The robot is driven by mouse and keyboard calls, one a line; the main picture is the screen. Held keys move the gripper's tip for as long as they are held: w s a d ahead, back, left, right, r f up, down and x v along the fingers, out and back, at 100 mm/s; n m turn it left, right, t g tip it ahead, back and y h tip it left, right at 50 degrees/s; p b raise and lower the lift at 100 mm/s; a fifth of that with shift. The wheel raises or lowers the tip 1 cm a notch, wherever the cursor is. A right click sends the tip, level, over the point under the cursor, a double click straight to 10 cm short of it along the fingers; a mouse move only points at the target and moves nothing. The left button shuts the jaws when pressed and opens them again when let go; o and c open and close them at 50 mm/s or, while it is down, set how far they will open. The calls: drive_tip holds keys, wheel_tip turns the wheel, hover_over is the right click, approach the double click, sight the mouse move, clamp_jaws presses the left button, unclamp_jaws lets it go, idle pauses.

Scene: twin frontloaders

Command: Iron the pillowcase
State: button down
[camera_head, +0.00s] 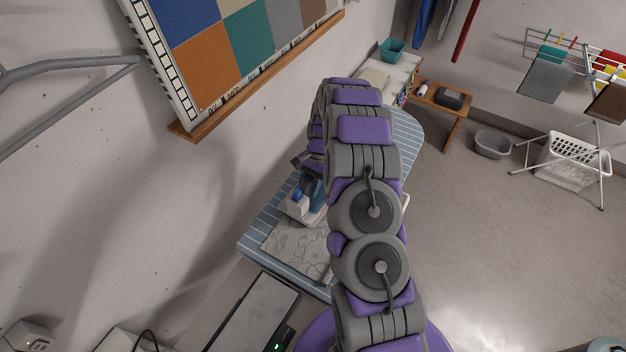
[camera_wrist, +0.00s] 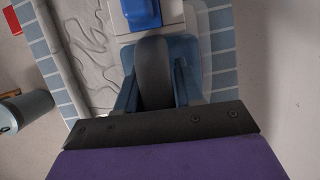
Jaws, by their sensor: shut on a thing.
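The ironing board (camera_head: 257,233) has a blue striped cover and stands by the wall. The pillowcase (camera_head: 290,252), pale with grey wavy lines, lies on its near end; my arm hides part of it. My gripper (camera_wrist: 155,88) is shut on the dark handle of the iron (camera_wrist: 152,60), with a blue finger on each side. The iron has a pale body and a blue top part; in the head view the iron (camera_head: 297,207) is at the pillowcase's far edge. In the wrist view the pillowcase (camera_wrist: 92,50) is left of the iron. I cannot tell whether the soleplate touches the cloth.
A wooden bench (camera_head: 443,98) and a grey basin (camera_head: 492,143) are beyond the board. A drying rack (camera_head: 572,52) and a white laundry basket (camera_head: 575,162) are at the right. A teal bin (camera_head: 393,48) sits at the back. The floor right of my arm is clear.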

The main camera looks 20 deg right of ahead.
sight(296, 200)
drive_tip(key=shift+s+a+p, duration=0.15)
drive_tip(key=shift+s+a, duration=1.65)
drive_tip(key=shift+a, duration=0.65)
drive_tip(key=shift+s+a+p, duration=0.15)
drive_tip(key=shift+s+a, duration=1.6)
drive_tip(key=shift+a, duration=0.65)
drive_tip(key=shift+s+a+p, duration=0.15)
drive_tip(key=shift+s+a, duration=1.65)
drive_tip(key=shift+a, duration=0.65)
drive_tip(key=w+d+p, duration=0.1)
drive_tip(key=w+d, duration=0.3)
drive_tip(key=d, duration=0.2)
drive_tip(key=shift+w+d, duration=0.2)
drive_tip(key=shift+w, duration=0.15)
drive_tip(key=shift+d+r, duration=0.1)
drive_tip(key=shift+w+d, duration=0.6)
drive_tip(key=shift+d, duration=0.1)
drive_tip(key=shift+w+d, duration=0.7)
drive_tip(key=shift+d, duration=0.3)
drive_tip(key=shift+w+d, duration=0.7)
drive_tip(key=shift+d, duration=0.25)
drive_tip(key=shift+w+d, duration=0.7)
drive_tip(key=shift+d, duration=0.3)
drive_tip(key=shift+w+d, duration=0.7)
drive_tip(key=shift+d, duration=0.3)
drive_tip(key=shift+w+d, duration=0.75)
drive_tip(key=shift+d, duration=0.25)
drive_tip(key=shift+w+d, duration=0.7)
drive_tip(key=shift+d, duration=0.3)
